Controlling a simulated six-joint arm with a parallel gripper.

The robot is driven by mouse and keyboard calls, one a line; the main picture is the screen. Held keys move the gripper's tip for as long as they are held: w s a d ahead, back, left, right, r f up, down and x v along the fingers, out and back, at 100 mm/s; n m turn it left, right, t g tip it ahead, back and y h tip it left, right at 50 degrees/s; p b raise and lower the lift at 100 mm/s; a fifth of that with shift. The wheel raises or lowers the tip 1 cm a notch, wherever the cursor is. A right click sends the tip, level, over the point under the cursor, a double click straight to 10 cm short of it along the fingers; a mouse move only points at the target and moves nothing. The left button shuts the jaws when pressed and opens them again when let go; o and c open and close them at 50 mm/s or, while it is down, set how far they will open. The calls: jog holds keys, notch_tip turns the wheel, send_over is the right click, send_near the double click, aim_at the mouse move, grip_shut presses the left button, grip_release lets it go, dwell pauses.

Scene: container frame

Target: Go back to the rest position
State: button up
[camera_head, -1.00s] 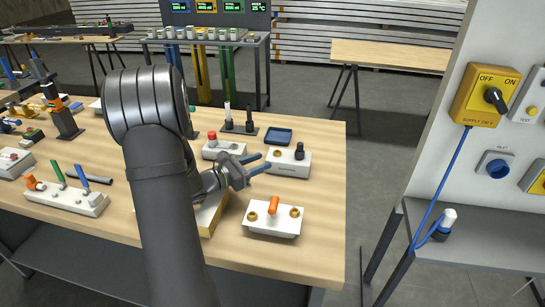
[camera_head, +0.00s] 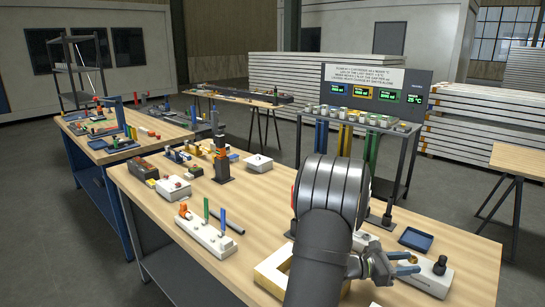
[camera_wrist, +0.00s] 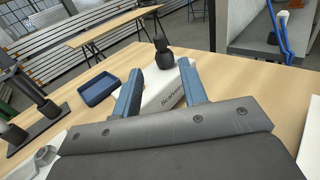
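My gripper (camera_head: 416,263) hovers over the right part of the wooden workbench (camera_head: 281,214), low near a white box with a black knob (camera_head: 434,279). In the wrist view my gripper (camera_wrist: 160,67) shows two blue fingers standing apart with nothing held between them. The same white box (camera_wrist: 165,92), with its black knob (camera_wrist: 163,53), lies beyond and below the fingers. I cannot tell whether a finger touches it. My arm hides part of the bench's middle in the head view.
A dark blue tray (camera_head: 415,239) lies behind the gripper. A white block with coloured handles (camera_head: 205,233) and several small fixtures stand further left. A display stand (camera_head: 375,105) rises behind the bench.

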aim_at(444, 256)
jog(key=d, duration=1.1)
jog(key=shift+d+r, duration=0.15)
jog(key=shift+d, duration=0.2)
jog(key=shift+a+r, duration=0.1)
jog(key=shift+r, duration=0.35)
